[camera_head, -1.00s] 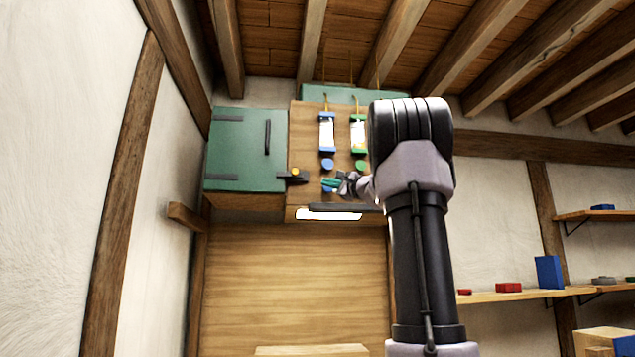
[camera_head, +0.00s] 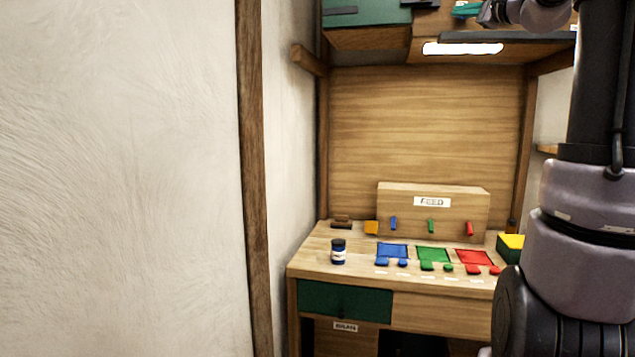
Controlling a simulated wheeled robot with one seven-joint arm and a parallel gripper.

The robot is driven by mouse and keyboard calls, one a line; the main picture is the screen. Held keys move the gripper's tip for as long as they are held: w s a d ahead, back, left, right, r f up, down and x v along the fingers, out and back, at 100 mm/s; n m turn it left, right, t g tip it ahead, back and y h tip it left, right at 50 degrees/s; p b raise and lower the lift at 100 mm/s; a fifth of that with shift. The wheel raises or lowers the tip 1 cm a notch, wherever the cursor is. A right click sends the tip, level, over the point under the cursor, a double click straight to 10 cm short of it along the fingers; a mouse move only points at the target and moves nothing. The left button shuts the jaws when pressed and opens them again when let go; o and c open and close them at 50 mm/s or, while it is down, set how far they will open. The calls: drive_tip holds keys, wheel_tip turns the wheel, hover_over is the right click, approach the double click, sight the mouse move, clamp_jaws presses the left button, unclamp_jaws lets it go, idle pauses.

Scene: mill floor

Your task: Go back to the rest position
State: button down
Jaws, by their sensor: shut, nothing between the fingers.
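My gripper (camera_head: 466,10) shows at the top edge of the head view, partly cut off by the frame. Its teal fingers are shut and empty, in front of the wooden panel above the desk. My arm stands raised along the right side of the view. No rest position is marked in view.
A lamp (camera_head: 463,48) and green cabinet (camera_head: 366,20) hang above. A plaster wall fills the left.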

drive_tip(key=s+a+f+n+g+y, duration=0.1)
drive_tip(key=s+a+f+n+g, duration=0.3)
drive_tip(key=a+f, duration=0.4)
drive_tip(key=s+a+f+n+g, duration=0.2)
drive_tip(key=s+a+f+g, duration=0.1)
drive_tip(key=s+a+f, duration=0.45)
drive_tip(key=s+a+f+n+g+h, duration=0.3)
drive_tip(key=s+f+n+g+h, duration=0.2)
drive_tip(key=s+f, duration=1.2)
wheel_tip(320, 180, down, 4)
drive_tip(key=n, duration=0.2)
drive_tip(key=shift+n+g, duration=0.3)
drive_tip(key=shift+s, duration=0.1)
